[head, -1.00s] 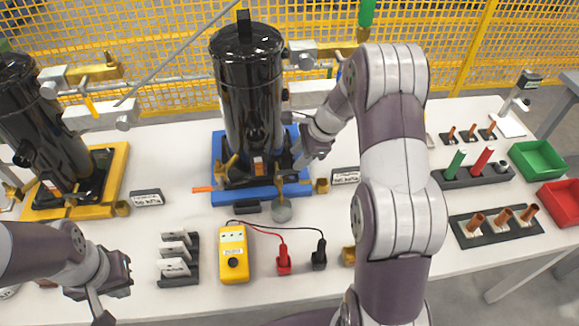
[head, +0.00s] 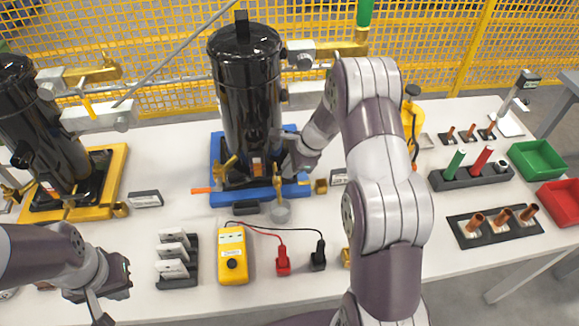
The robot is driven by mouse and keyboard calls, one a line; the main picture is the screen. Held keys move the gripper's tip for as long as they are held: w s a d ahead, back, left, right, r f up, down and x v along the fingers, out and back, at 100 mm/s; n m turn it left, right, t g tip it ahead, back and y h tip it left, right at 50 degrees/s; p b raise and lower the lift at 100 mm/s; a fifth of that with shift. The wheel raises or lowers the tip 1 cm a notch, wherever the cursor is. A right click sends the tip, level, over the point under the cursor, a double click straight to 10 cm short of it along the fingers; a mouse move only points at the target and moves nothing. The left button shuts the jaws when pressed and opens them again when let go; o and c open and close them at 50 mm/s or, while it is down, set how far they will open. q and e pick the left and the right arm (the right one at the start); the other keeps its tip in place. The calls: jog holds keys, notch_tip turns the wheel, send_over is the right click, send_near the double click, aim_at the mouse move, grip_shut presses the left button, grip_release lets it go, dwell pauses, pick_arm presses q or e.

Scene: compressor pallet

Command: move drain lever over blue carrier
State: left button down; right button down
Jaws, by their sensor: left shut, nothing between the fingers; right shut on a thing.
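The blue carrier (head: 217,150) lies on the table under a tall black compressor tank (head: 246,90). A small brass lever (head: 278,187), which I take as the drain lever, shows at the carrier's front right, above a grey round cup (head: 280,213). My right gripper (head: 285,166) is at this lever, beside the foot of the tank, and looks shut on it; its fingertips are partly hidden. My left gripper (head: 115,290) is shut and empty over the table's front left, well away from the carrier.
A yellow carrier (head: 117,165) with another black tank stands at left. A yellow meter (head: 232,262) with red and black leads and a rack of white plates (head: 172,260) stand in front. Green (head: 538,158) and red (head: 560,200) bins are at right. My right arm hides the table's middle right.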

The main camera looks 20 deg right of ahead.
jog(key=shift+s+a+m+t+h+b, duration=0.25)
jog(key=shift+m+h, duration=0.2)
jog(key=shift+m, duration=0.8)
jog(key=shift+s+a+m+t+h+b, duration=0.1)
jog(key=shift+s+a+m+t+h, duration=0.3)
jog(key=shift+m, duration=0.9)
jog(key=shift+s+a+m+t+h+b, duration=0.2)
jog(key=shift+m+h, duration=0.35)
jog(key=shift+m, duration=0.7)
jog(key=c, duration=1.1)
grip_release()
jog(key=shift+c, duration=0.2)
jog(key=p+v, duration=0.5)
jog(key=v, duration=0.7)
jog(key=shift+s+r+p, duration=0.15)
jog(key=shift+r+p, duration=0.15)
jog(key=shift+p, duration=0.05)
